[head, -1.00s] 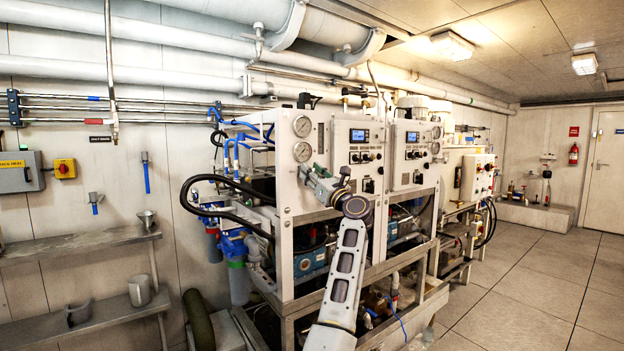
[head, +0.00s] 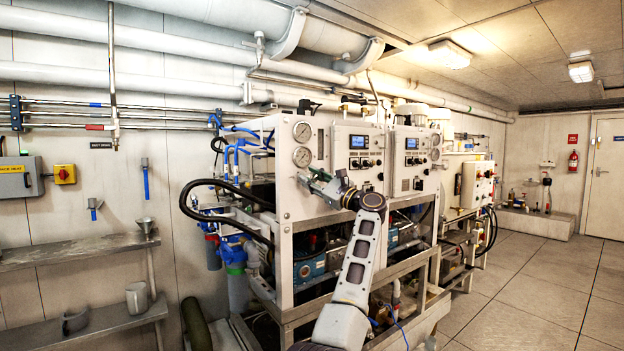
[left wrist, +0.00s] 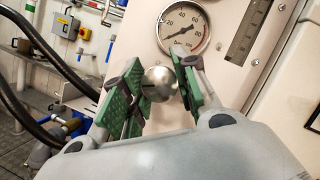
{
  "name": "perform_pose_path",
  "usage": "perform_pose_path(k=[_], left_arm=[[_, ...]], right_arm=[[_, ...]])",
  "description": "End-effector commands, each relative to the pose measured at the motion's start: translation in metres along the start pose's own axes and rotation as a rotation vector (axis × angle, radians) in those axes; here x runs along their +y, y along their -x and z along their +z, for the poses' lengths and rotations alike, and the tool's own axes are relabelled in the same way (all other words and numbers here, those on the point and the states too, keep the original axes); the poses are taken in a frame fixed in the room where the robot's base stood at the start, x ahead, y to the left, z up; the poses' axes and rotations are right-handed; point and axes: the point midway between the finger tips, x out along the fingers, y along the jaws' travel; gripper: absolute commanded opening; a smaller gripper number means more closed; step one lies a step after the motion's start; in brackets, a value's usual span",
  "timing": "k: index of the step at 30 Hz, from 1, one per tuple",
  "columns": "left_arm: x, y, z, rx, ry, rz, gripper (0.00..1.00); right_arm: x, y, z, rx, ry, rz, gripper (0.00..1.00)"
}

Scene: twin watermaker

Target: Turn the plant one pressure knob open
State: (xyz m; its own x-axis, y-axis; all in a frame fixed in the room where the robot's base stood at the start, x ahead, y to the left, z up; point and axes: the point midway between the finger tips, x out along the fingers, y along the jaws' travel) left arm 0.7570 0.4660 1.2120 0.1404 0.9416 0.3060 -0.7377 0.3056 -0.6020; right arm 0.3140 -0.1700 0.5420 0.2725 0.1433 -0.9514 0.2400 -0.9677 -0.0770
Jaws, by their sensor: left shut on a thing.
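The plant one pressure knob (left wrist: 159,84) is a shiny round metal knob on the pale panel, just below a pressure gauge (left wrist: 184,27) in the left wrist view. My left gripper (left wrist: 163,90) has its green pads on either side of the knob and is shut on it. In the head view my left gripper (head: 310,179) is at the lower left of the plant one panel (head: 341,137), below two round gauges (head: 302,156). There the knob is hidden by the fingers. My right gripper is not in view.
The plant two panel (head: 411,145) stands to the right. Black hoses (head: 197,190) loop at the left of the frame. A metal shelf (head: 85,248) runs along the left wall. Open floor (head: 530,280) lies to the right.

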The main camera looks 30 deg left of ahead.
Motion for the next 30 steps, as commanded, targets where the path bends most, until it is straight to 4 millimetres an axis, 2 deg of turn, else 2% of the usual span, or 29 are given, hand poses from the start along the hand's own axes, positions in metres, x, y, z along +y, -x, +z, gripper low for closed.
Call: perform_pose_path(k=[15,30], left_arm=[[0.0,0.0,-0.001,0.003,0.27,0.115,0.06],[0.001,0.001,-0.002,0.003,0.323,0.137,0.06]], right_arm=[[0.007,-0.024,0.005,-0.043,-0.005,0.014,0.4],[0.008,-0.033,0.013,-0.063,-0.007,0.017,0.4]])
